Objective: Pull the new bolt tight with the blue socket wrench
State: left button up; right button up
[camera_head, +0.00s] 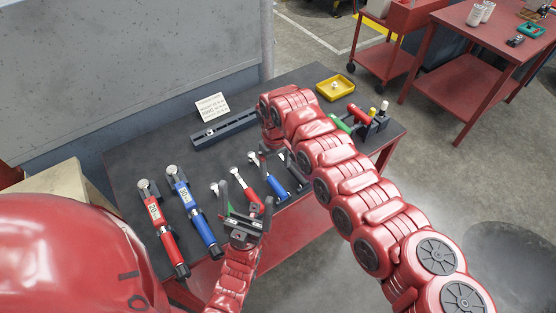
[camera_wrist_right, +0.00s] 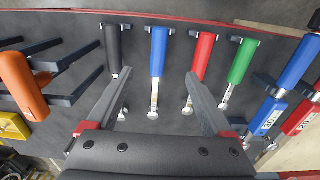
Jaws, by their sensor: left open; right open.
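The blue socket wrench (camera_head: 274,186) lies on the dark table between a red one (camera_head: 250,195) and my right arm; its silver end points to the back. In the right wrist view the blue socket wrench (camera_wrist_right: 159,50) shows whole, its shaft between the fingers of my right gripper (camera_wrist_right: 160,74). That gripper is open and empty; its height over the wrench is hard to tell. My left gripper (camera_head: 240,207) is open and empty, near the green and red wrenches. A small light bolt head (camera_head: 209,131) shows on a long dark bar (camera_head: 238,125); whether it is the new bolt is unclear.
Red (camera_head: 163,229) and blue (camera_head: 194,214) torque wrenches lie at the left. A white sign (camera_head: 212,106) stands behind the bar. A yellow tray (camera_head: 335,90) and a tool rack (camera_head: 376,123) are at the back right. Green (camera_wrist_right: 242,60) and black (camera_wrist_right: 112,50) wrenches flank the row.

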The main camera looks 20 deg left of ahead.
aim_at(277, 185)
jog(key=shift+s+f, duration=0.1)
jog(key=shift+f, duration=0.35)
jog(key=f, duration=0.1)
jog(key=f+b, duration=0.1)
jog(key=f, duration=0.1)
jog(key=shift+w+f, duration=0.2)
jog(key=shift+w, duration=0.15)
notch_tip(277, 185, down, 5)
jog(key=b, duration=0.4)
jog(key=shift+s+r, duration=0.1)
jog(key=shift+r, duration=0.1)
jog(key=shift+f+b, duration=0.6)
jog(key=shift+f, duration=0.15)
grip_shut()
jog(key=shift+r, duration=0.15)
